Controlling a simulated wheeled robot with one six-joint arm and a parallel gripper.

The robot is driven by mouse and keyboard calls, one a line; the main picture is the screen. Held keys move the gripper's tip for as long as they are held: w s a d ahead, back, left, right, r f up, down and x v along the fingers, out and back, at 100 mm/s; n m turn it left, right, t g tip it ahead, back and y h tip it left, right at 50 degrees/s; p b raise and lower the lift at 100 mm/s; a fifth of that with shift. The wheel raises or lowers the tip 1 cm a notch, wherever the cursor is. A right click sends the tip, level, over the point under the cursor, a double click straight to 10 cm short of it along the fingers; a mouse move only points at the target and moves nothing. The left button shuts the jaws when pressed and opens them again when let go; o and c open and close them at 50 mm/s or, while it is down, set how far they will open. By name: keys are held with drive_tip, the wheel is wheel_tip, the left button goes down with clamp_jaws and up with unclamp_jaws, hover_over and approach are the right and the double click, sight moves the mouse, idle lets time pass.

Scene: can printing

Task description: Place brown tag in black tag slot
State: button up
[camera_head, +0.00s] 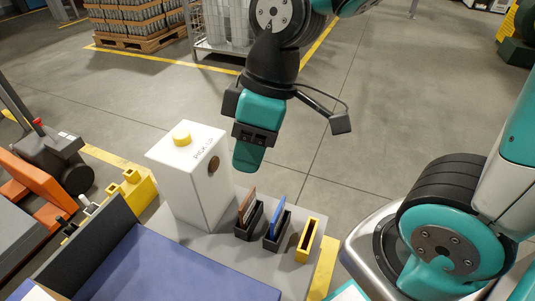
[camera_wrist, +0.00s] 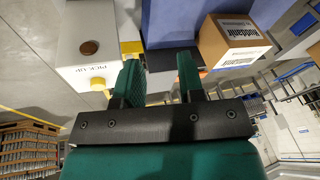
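The brown tag (camera_head: 247,204) stands a little tilted in the left black slot holder (camera_head: 249,226) on the grey surface. A blue tag (camera_head: 277,216) stands in the second black slot holder (camera_head: 276,240) to its right. A yellow slot holder (camera_head: 307,240) further right looks empty. My gripper (camera_head: 247,166) hangs above and behind the brown tag, apart from it. In the wrist view my gripper (camera_wrist: 157,72) has its two green fingers spread with nothing between them. The tags and holders cannot be made out in the wrist view.
A tall white box (camera_head: 193,180) with a yellow button and a brown round spot stands close left of the holders. A blue surface (camera_head: 175,268) lies at the front left. A cardboard box (camera_wrist: 234,42) shows in the wrist view.

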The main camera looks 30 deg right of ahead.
drive_tip(key=s+r+m, duration=0.2)
drive_tip(key=s+m, duration=0.1)
drive_tip(key=s, duration=0.2)
drive_tip(key=shift+s+r+m, duration=0.25)
drive_tip(key=shift+r+m, duration=0.15)
